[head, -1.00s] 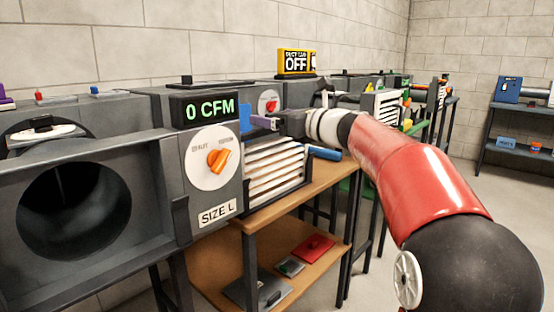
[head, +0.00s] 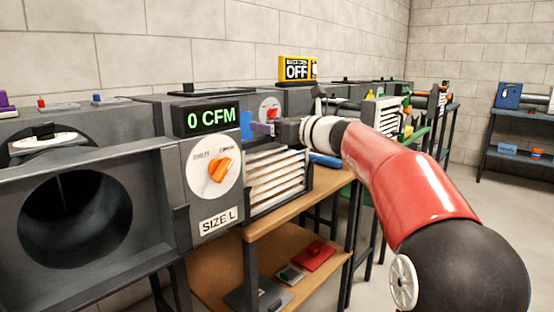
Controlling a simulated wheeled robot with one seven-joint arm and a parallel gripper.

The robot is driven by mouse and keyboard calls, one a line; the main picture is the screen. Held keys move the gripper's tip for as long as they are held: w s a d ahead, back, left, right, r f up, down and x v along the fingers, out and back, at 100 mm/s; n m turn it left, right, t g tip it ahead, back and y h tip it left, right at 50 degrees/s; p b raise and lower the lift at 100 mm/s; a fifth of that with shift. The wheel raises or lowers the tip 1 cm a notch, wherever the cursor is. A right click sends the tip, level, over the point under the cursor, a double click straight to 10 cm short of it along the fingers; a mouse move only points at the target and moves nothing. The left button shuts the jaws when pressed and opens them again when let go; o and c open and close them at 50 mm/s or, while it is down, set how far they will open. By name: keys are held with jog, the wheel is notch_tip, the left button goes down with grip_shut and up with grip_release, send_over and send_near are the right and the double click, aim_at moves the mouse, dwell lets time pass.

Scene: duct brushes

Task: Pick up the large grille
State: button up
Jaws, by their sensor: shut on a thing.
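The large grille (head: 277,180) has white slats in a dark frame. It stands upright on the wooden bench top (head: 318,188), beside the dark box marked SIZE L. My gripper (head: 264,128) reaches in from the right, at the grille's top edge. Its jaws are shut on the grille there, though the contact is small and partly hidden by the gripper's own body. The grille's lower edge is at bench height; I cannot tell whether it is clear of the wood.
The SIZE L box has an orange dial (head: 220,170), a 0 CFM display (head: 211,119) and a round opening at left. A yellow OFF sign (head: 297,68) stands behind. A blue cylinder (head: 326,159) lies right of the grille. A smaller white grille (head: 383,117) stands farther back.

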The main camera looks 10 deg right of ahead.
notch_tip(320, 180, up, 20)
jog(key=p, duration=0.9)
